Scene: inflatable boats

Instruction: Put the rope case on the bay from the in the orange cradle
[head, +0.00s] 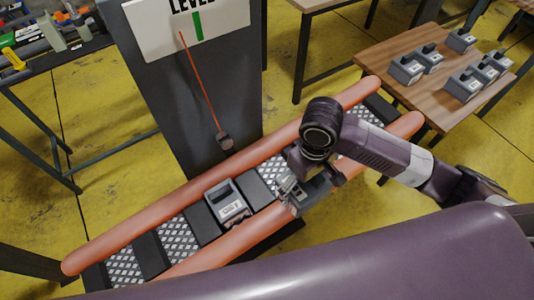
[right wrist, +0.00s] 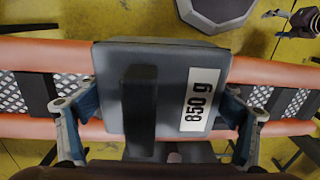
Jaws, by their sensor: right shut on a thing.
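The orange cradle (head: 92,256) is two long orange tubes with mesh bays and dark crossbars between them. My right gripper (right wrist: 158,122) is shut on a grey case (right wrist: 172,62) with a black handle and an "850 g" label, one finger on each side. In the head view the right gripper (head: 290,192) is over the cradle, right of its middle, and mostly hides this case. I cannot tell whether the case touches the cradle. Another grey case (head: 228,207) sits in the cradle just left of the gripper. My left gripper is not in view.
A wooden table (head: 400,120) at the upper right bears several grey cases (head: 406,69). A dark panel (head: 190,90) with a "LEVEL" sign (head: 150,28) stands behind the cradle. A dark weight (head: 224,141) hangs there on a red line. Mesh bays (head: 178,236) at the cradle's left are empty.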

